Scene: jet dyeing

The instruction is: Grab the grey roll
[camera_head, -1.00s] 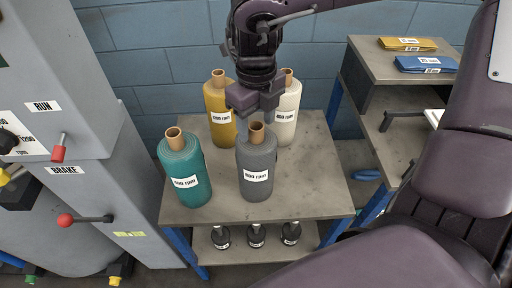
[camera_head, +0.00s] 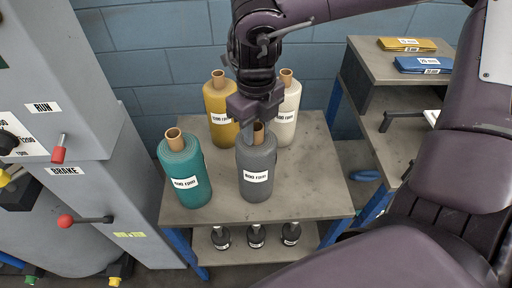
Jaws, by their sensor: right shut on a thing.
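The grey roll (camera_head: 256,172) stands upright at the front of the small table, with a white label and a brown core tube at its top. My right gripper (camera_head: 257,128) is over its top, with its fingers down around the core tube, shut on it. The gripper partly hides the tube and the roll's upper edge. My left gripper is not in view.
A teal roll (camera_head: 185,172) stands left of the grey one. A yellow roll (camera_head: 219,105) and a white roll (camera_head: 289,112) stand behind. The tabletop (camera_head: 310,187) is clear at the right. A grey machine with levers (camera_head: 85,219) stands at the left.

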